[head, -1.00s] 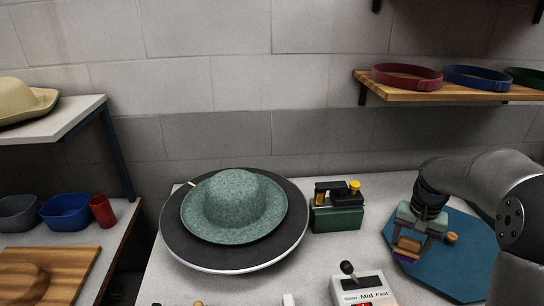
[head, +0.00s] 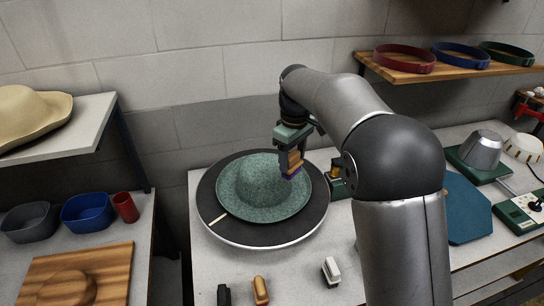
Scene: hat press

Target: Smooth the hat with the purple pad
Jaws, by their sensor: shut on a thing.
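A green speckled hat (head: 262,180) with a wide brim lies crown up on a round black turntable (head: 225,228) with a pale rim. My gripper (head: 292,158) is shut on the purple pad (head: 291,175), a wooden block with a purple underside. The pad is at the right side of the hat, over or near the brim; I cannot tell whether it touches. A pale marker stick (head: 217,219) shows at the turntable's front left. The green box behind my arm is mostly hidden.
A blue octagonal mat (head: 466,208) lies right of my arm. Several small tools, including a white one (head: 331,271) and a wooden-handled one (head: 260,290), stand at the table's front. Bands lie on the wall shelf (head: 440,68). A tan hat (head: 30,118) sits at left.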

